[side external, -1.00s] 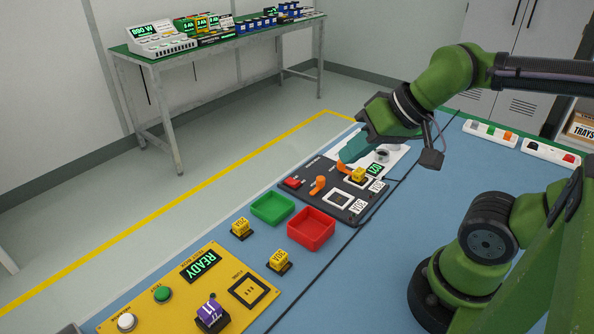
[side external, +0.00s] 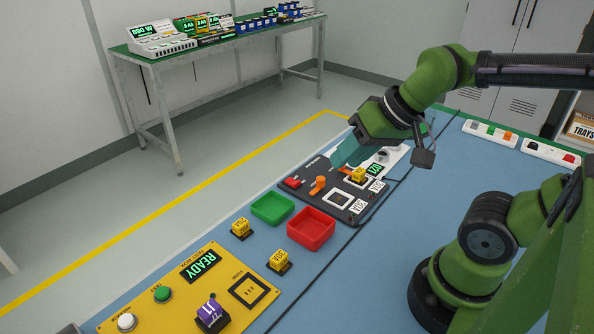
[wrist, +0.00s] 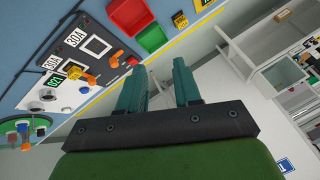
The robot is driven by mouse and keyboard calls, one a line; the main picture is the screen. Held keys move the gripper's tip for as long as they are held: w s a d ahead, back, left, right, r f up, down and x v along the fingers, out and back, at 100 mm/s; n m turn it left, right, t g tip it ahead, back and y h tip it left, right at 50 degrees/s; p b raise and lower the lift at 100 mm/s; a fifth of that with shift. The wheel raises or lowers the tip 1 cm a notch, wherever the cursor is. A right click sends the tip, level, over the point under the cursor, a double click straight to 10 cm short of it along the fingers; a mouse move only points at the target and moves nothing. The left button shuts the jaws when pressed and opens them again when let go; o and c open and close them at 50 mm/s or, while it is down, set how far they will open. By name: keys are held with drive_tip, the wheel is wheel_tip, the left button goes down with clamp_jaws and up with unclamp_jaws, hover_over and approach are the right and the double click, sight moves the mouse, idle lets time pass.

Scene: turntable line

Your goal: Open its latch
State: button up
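A black panel (side external: 292,198) carries two orange levers. The near lever (side external: 318,185) stands up beside a white-framed empty socket (side external: 338,199). The far lever is mostly hidden behind my fingers in the side view, but an orange lever (wrist: 89,79) shows beside the yellow block in the wrist view. The yellow block (side external: 358,174) sits at the far socket, next to a green-lit display (side external: 375,168). My gripper (side external: 342,158) hangs over the panel's far back edge. Its two teal fingers (wrist: 158,88) are apart and empty in the wrist view. I cannot tell whether a finger touches a lever.
A red button (side external: 292,183) is on the panel's left. A green tray (side external: 272,209) and a red tray (side external: 312,229) stand nearer the camera. Yellow blocks (side external: 279,261) and a yellow panel (side external: 190,252) are further left. A white panel with a knob (side external: 383,155) lies beyond.

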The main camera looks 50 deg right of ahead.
drive_tip(key=shift+o, duration=1.2)
drive_tip(key=w+d+f+n+g+h, duration=0.1)
drive_tip(key=w+d+n+g, duration=0.1)
drive_tip(key=w+d, duration=0.3)
drive_tip(key=w+g, duration=0.1)
drive_tip(key=w, duration=0.3)
drive_tip(key=shift+d+f+g+h, duration=0.25)
drive_tip(key=shift+g+h, duration=0.05)
drive_tip(key=w+d+f+n+g+h, duration=0.3)
drive_tip(key=w+d+n+g, duration=0.3)
drive_tip(key=w+d+n, duration=0.6)
drive_tip(key=shift+m, duration=0.3)
drive_tip(key=x, duration=0.5)
drive_tip(key=d+x, duration=0.1)
drive_tip(key=x, duration=0.5)
drive_tip(key=s+x, duration=0.1)
drive_tip(key=x, duration=0.5)
drive_tip(key=shift+s+d+r, duration=0.1)
drive_tip(key=shift+d+r, duration=0.1)
drive_tip(key=shift+r, duration=0.15)
clamp_jaws()
